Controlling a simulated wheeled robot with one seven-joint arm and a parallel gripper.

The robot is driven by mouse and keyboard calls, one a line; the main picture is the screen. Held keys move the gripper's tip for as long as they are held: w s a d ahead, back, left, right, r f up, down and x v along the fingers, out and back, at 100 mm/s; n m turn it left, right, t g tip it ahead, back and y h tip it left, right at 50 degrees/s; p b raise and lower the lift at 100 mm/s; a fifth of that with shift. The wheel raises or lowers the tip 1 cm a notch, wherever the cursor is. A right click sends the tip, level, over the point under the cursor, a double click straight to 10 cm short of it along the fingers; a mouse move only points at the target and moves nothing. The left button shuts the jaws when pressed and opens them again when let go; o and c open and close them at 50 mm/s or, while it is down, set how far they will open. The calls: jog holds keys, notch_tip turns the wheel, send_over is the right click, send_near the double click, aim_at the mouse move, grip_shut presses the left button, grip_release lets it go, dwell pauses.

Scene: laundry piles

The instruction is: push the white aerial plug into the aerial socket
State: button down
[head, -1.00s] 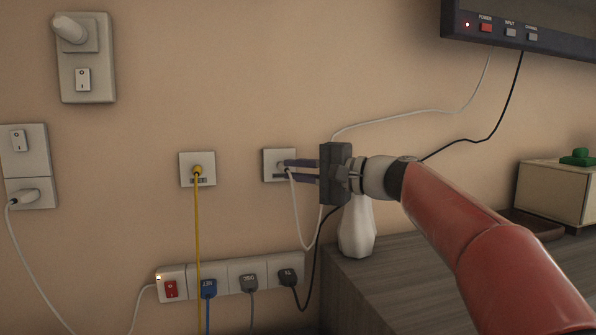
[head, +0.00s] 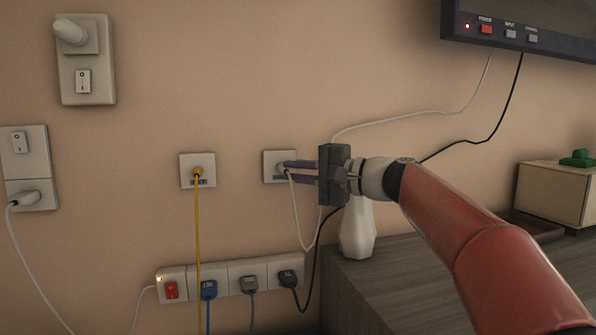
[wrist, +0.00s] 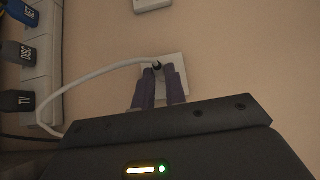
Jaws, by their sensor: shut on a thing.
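The aerial socket (head: 270,155) is a small white wall plate in the middle of the head view. My gripper (head: 283,171) is right in front of it, its two purple fingers pointing at the plate. The fingers are shut on the white aerial plug (head: 281,166), which is at the face of the socket and mostly hidden by them. A white cable hangs from the plug in a loop. In the wrist view the fingertips (wrist: 160,72) are at the socket plate (wrist: 180,63), with the cable curving off left. I cannot tell how deep the plug sits.
A yellow-cabled socket (head: 197,170) is to the left. A power strip (head: 232,278) with several plugs runs below. A white vase (head: 356,230) stands on the wooden cabinet (head: 440,262) just under my gripper. A television (head: 520,28) hangs at upper right.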

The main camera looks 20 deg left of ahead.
jog(key=shift+w+a+p, duration=0.25)
jog(key=shift+w+p, duration=0.05)
jog(key=shift+w, duration=0.05)
jog(key=c, duration=1.4)
grip_release()
jog(key=shift+o, duration=0.2)
jog(key=shift+s+d, duration=0.1)
jog(key=s+d+b, duration=0.4)
jog(key=s+b, duration=0.2)
jog(key=s, duration=0.1)
jog(key=shift+s+d, duration=0.3)
